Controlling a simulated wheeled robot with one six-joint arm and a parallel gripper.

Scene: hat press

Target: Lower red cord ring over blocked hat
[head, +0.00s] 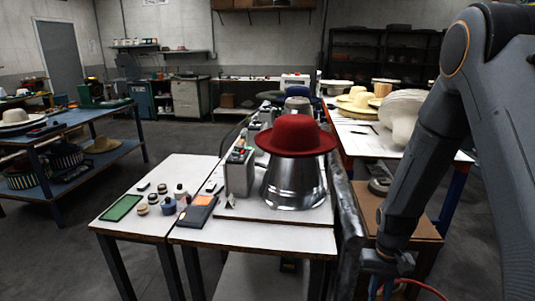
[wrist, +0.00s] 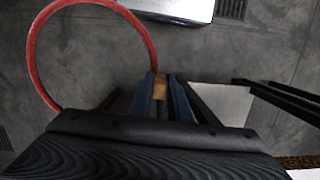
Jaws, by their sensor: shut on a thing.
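A red hat (head: 296,135) with a wide brim sits upright on a flared silver metal form (head: 293,184) on the white-topped bench in the head view. My gripper (head: 384,284) is at the lower right of that view, low and to the right of the hat, apart from it. In the wrist view my gripper (wrist: 160,87) is shut on a small tan tab at the edge of the red cord ring (wrist: 31,62). The ring extends out to the left over grey floor. Only a short red arc of the ring (head: 424,287) shows in the head view; the rest is cut off.
The bench (head: 255,234) also holds a grey control box (head: 239,174). A side table (head: 127,216) carries a green pad and several small pots. A dark upright panel edge (head: 349,225) stands between the hat and my gripper. Pale hats lie on the table behind.

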